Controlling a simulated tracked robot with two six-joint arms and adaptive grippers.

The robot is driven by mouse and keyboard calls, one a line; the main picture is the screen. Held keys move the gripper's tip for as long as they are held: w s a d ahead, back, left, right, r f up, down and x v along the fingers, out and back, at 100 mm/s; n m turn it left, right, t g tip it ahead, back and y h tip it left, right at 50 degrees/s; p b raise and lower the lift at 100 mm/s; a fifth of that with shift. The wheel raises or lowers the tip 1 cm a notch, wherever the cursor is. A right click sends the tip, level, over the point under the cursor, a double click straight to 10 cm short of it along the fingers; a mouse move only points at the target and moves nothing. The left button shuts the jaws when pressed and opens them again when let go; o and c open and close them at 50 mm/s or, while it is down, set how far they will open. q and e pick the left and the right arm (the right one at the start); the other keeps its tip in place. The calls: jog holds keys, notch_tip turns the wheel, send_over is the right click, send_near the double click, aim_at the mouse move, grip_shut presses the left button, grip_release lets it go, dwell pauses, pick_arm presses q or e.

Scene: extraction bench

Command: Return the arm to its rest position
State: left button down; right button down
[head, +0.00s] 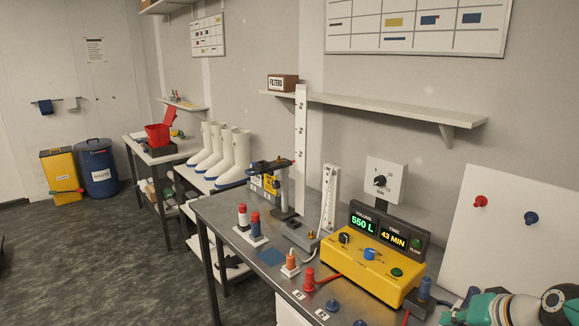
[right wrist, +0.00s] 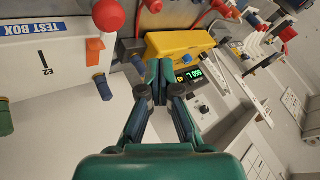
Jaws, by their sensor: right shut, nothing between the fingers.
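My right arm with its right gripper (head: 468,305) shows at the bottom right corner of the head view, partly cut off by the frame edge. It is beside the bench's near right end. In the right wrist view the same gripper (right wrist: 160,78) has its green and dark fingers drawn together at the tips, with nothing between them. The yellow pump unit (head: 372,265) with lit displays stands on the bench to the left of the gripper. It also shows beyond the fingertips in the right wrist view (right wrist: 178,45). My left gripper is not in view.
The metal bench (head: 215,212) carries red and blue fittings, a stand and a gauge. A white panel (head: 510,235) with red and blue knobs rises behind the right gripper. A white test box (right wrist: 50,55) is at left in the right wrist view. Open floor lies left.

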jog(key=s+a+f+g, duration=0.1)
jog(key=a+f, duration=0.2)
jog(key=f, duration=0.5)
jog(key=a+f+g, duration=0.1)
jog(key=a+f, duration=0.1)
jog(key=f, duration=0.5)
jog(key=s+a+f+n+g, duration=0.1)
jog(key=s+a+f+g, duration=0.1)
jog(key=s+a+f, duration=0.35)
jog(key=s+a+f+n+g+y, duration=0.1)
jog(key=s+a+f+g, duration=0.15)
jog(key=s+f, duration=0.6)
jog(key=s+a+f+n+g, duration=0.1)
jog(key=s+a+f, duration=0.4)
jog(key=f, duration=0.4)
notch_tip(320, 180, down, 11)
jog(key=s+b, duration=0.1)
jog(key=b, duration=0.9)
jog(key=shift+r, duration=0.2)
jog(key=shift+a, duration=0.1)
